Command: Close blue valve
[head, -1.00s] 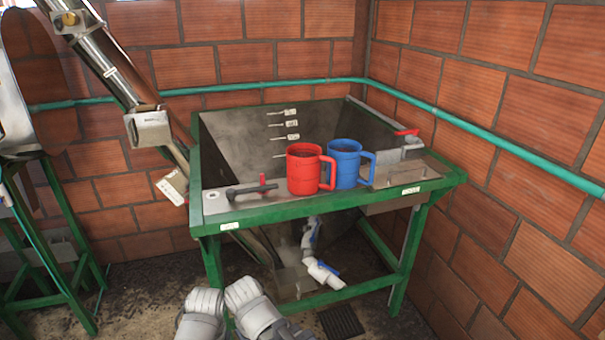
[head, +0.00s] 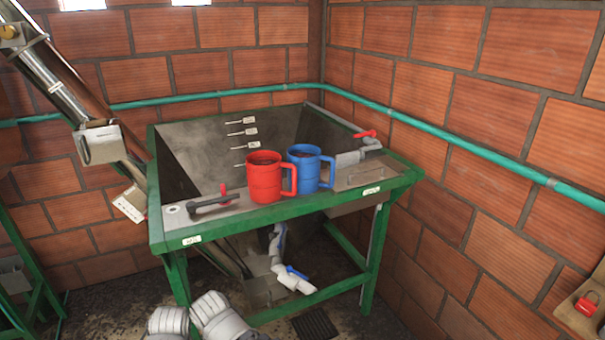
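A white pipe (head: 276,262) hangs under the green-framed hopper table (head: 300,207). A valve with a blue handle (head: 297,273) sits at its lower end. A second blue handle (head: 283,236) shows higher on the pipe, partly under the table's front edge. From here I cannot tell how far either one is turned. Two pale grey parts of my arms show at the bottom edge, below and left of the lower valve. Neither gripper's fingers can be seen.
A red mug (head: 264,178) and a blue mug (head: 306,168) stand on the tabletop. A red-handled valve (head: 366,133) is at the back right. A dark grate (head: 314,324) lies on the floor. A red padlock (head: 588,303) is at the right edge. Brick walls close off the back and right.

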